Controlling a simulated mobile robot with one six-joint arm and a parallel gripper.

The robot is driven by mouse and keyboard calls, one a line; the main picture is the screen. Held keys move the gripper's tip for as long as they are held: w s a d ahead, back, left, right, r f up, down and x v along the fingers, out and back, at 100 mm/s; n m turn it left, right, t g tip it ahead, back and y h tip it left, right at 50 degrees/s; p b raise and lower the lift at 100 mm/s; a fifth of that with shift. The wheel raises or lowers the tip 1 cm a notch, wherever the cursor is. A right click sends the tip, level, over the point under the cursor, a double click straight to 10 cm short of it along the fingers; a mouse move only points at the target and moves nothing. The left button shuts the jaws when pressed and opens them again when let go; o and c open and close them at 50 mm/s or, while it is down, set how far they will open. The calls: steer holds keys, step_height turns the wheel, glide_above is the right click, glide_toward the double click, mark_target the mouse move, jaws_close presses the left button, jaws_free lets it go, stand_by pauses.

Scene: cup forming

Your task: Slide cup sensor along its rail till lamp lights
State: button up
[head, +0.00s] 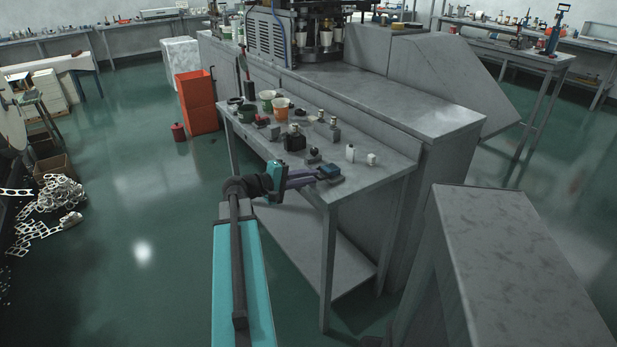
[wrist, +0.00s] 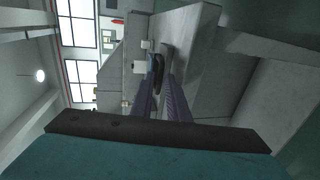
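A small blue block on a dark grey base (head: 329,172) sits at the front corner of the grey bench; it may be the cup sensor, but I cannot make out its rail. My gripper (head: 314,178) reaches from the left, its tips right beside this block. In the wrist view the two long fingers of my gripper (wrist: 163,79) stand apart with a narrow gap. The blue and dark block (wrist: 156,68) shows at the tip of the left finger; I cannot tell whether they touch. I see no lit lamp.
The grey bench (head: 392,162) holds several small parts, cups and a black block (head: 294,138) behind my gripper. A large machine rises behind. A grey cabinet (head: 500,240) stands at the front right.

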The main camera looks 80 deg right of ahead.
steer(key=shift+c, duration=0.2)
jaws_close()
stand_by(1.0)
steer(key=shift+w+d+b, duration=0.4)
steer(key=shift+w+d, duration=0.5)
steer(key=shift+o, duration=0.2)
jaws_free()
